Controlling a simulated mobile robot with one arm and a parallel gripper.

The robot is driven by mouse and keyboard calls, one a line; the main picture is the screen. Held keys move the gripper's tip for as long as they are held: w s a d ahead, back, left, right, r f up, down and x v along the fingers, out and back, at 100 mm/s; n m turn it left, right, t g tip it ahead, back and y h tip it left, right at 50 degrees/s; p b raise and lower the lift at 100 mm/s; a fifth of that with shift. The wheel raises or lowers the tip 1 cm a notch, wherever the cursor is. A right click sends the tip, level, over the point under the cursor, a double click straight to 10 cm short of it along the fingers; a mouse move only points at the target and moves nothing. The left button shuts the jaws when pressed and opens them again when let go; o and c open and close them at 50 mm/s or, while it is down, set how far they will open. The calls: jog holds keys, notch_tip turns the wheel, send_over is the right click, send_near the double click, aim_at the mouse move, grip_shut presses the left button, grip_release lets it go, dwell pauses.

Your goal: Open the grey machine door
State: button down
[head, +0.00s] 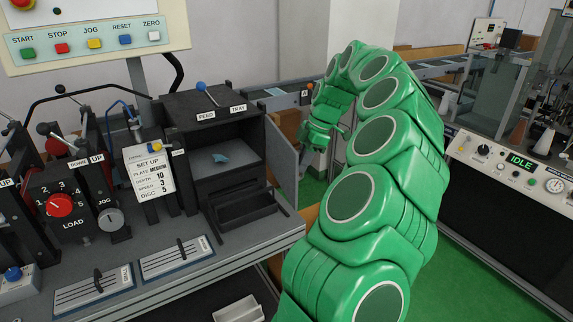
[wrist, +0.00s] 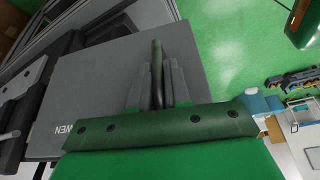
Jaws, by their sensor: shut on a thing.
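The grey machine door (head: 283,163) stands swung out at the right side of the black feed tray cabinet (head: 212,108), whose inside shows. In the wrist view the door (wrist: 90,90) is a flat grey panel with upside-down lettering. My gripper (wrist: 158,85) is shut on the door's handle (wrist: 157,55), a thin upright bar between the two dark fingers. In the head view my green gripper (head: 318,135) is just right of the door; its fingertips and the handle are hidden there.
A black open tray (head: 250,205) sits in front of the cabinet. A control panel marked IDLE (head: 520,160) stands at the right. Green floor lies between the machines.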

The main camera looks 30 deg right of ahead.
jog(key=d, duration=0.6)
jog(key=shift+w, duration=0.3)
jog(key=shift+d, duration=0.15)
jog(key=c, duration=1.2)
grip_release()
jog(key=shift+o, duration=0.2)
jog(key=v, duration=0.7)
jog(key=shift+r, duration=0.3)
jog(key=shift+r, duration=0.1)
